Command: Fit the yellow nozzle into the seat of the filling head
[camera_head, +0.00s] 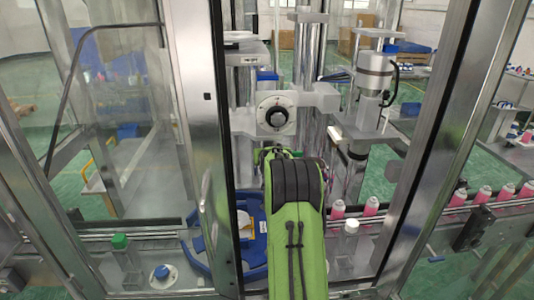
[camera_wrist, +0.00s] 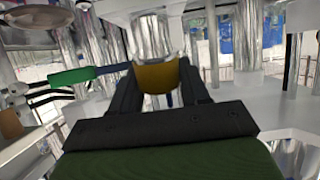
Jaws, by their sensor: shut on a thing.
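In the wrist view, the yellow nozzle (camera_wrist: 157,79) sits between the two dark fingers of my gripper (camera_wrist: 160,85), which is shut on it. A shiny metal cylinder (camera_wrist: 150,36), which looks like the filling head, stands directly above and behind the nozzle. The nozzle's upper edge meets the cylinder's lower end in the picture; I cannot tell whether they touch or whether the nozzle is in the seat. In the head view, my green arm reaches into the machine and hides the nozzle, the seat and my fingertips.
A round black knob (camera_head: 277,116) on a grey block is just beyond my arm. Metal frame posts (camera_head: 203,140) flank the opening. Pink cans (camera_head: 371,206) stand on the conveyor at right. A green-ended rod (camera_wrist: 72,76) is left of the nozzle.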

